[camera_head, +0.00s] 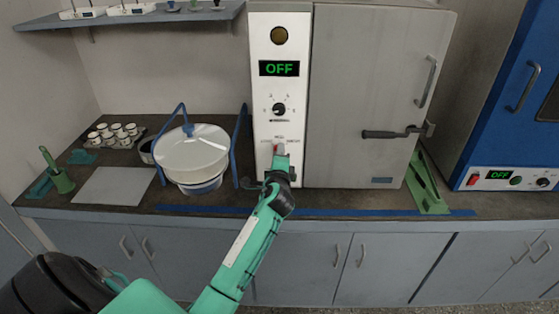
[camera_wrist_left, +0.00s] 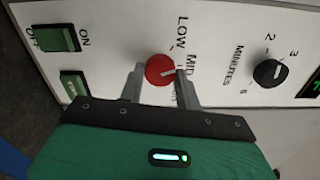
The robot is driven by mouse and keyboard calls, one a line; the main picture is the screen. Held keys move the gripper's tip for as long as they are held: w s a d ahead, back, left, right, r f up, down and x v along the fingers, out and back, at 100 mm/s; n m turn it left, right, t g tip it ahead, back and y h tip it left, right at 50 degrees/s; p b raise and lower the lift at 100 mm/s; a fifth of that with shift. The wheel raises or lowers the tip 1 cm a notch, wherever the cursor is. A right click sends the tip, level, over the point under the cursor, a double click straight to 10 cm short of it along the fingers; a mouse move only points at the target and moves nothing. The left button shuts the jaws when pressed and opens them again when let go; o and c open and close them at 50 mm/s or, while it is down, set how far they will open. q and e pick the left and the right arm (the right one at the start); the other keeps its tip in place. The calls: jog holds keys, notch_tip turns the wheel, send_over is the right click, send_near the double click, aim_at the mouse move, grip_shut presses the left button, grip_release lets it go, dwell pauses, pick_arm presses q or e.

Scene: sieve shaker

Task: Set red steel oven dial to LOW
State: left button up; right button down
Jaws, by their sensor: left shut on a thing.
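The red dial (camera_wrist_left: 159,68) sits on the white front panel of the steel oven (camera_head: 372,60). In the left wrist view its white pointer line aims roughly at the MID label; LOW is printed above MID in that picture, and the third label is mostly hidden by a finger. My left gripper (camera_wrist_left: 160,80) has one finger on each side of the dial and is shut on it. In the head view the left gripper (camera_head: 279,160) covers much of the dial. My right gripper is not in view.
A black minutes knob (camera_wrist_left: 270,73) and green switches (camera_wrist_left: 58,38) share the panel. The oven display (camera_head: 279,68) reads OFF. A white sieve pan (camera_head: 192,150) in a blue frame stands left of the oven. A green rack (camera_head: 427,185) stands at right.

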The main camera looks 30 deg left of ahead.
pick_arm(q)
jog(key=n+b, duration=0.3)
jog(key=n, duration=0.4)
jog(key=shift+n, duration=0.4)
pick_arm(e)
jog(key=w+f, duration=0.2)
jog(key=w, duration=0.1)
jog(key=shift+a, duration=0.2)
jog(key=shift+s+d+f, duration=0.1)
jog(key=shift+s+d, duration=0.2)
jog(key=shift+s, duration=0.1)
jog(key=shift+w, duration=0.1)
